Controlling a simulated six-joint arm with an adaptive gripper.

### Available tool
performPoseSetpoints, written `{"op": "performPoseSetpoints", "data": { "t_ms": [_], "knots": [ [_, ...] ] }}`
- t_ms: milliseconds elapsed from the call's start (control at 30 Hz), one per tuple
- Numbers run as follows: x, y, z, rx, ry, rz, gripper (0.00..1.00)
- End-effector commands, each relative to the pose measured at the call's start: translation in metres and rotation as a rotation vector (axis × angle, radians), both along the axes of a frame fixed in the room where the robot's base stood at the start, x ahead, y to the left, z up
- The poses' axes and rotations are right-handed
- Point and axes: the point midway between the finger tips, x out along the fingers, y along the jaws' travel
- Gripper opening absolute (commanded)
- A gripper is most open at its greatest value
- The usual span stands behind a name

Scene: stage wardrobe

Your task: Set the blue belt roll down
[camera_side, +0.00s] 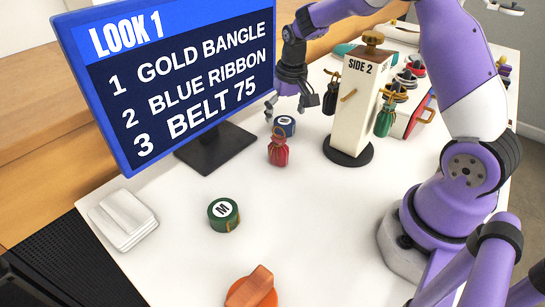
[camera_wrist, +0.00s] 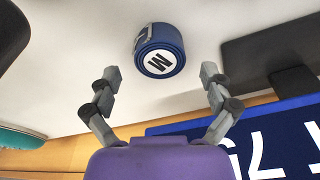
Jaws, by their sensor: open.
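My gripper (camera_side: 290,106) is above and behind the roll in the side view. Its two fingers are spread wide and empty in the wrist view (camera_wrist: 160,76), with a gap between them and the roll.
A cream stand marked SIDE 2 (camera_side: 352,105) with hanging pouches is to the right. The screen (camera_side: 165,75) is to the left. A green roll (camera_side: 223,214) lies nearer; bare table surrounds it.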

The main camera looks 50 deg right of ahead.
Motion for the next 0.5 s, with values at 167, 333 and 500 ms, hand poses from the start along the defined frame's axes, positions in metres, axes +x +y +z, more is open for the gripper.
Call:
{"op": "performPoseSetpoints", "data": {
  "t_ms": [167, 333, 500],
  "knots": [
    [-0.005, 0.002, 0.044, -0.002, -0.007, 0.000, 0.93],
    [-0.010, 0.004, 0.075, -0.001, -0.003, 0.000, 0.93],
    [-0.013, 0.005, 0.089, 0.000, -0.001, 0.000, 0.93]
  ]
}}
